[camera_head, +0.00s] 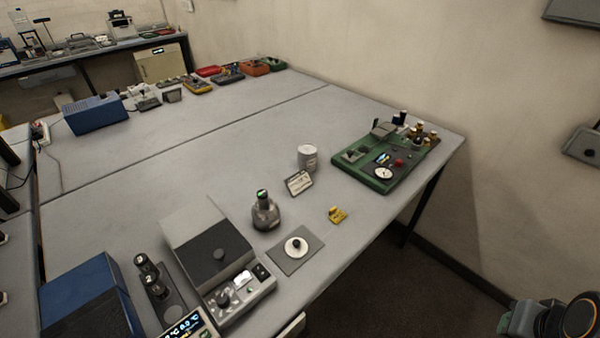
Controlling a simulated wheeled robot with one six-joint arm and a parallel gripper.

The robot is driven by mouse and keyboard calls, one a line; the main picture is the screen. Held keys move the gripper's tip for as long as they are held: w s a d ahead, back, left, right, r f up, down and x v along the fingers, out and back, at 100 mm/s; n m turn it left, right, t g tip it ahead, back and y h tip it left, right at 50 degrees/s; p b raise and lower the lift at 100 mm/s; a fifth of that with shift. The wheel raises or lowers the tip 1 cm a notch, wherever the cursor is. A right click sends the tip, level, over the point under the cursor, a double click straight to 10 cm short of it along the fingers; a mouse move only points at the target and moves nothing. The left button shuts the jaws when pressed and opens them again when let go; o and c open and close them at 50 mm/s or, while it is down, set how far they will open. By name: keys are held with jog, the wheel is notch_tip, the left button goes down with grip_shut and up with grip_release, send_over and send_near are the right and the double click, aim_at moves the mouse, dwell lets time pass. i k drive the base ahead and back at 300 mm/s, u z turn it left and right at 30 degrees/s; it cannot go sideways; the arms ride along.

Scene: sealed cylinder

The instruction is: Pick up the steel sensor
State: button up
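A dark grey, steel-looking rounded body with a narrower neck and a green-lit top (265,212) stands upright on the grey table (215,135); it may be the steel sensor, but I cannot tell for sure. A pale grey cylinder (307,157) stands upright behind it to the right. A small tilted card or sign (299,183) stands between them, its writing too small to read. A part of my arm with a dark round face and orange ring shows at the bottom right, off the table and apart from these objects. My gripper's fingers are not visible.
A grey plate with a white disc and black knob (296,246) lies in front. A small yellow piece (338,214) is near the edge. A green tray (361,171) with parts is right. A grey device (216,246) and blue box (91,300) are left. The table's middle is clear.

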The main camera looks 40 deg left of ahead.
aim_at(261, 194)
jog(key=i, duration=2.2)
jog(key=u, duration=5.15)
jog(key=i, duration=1)
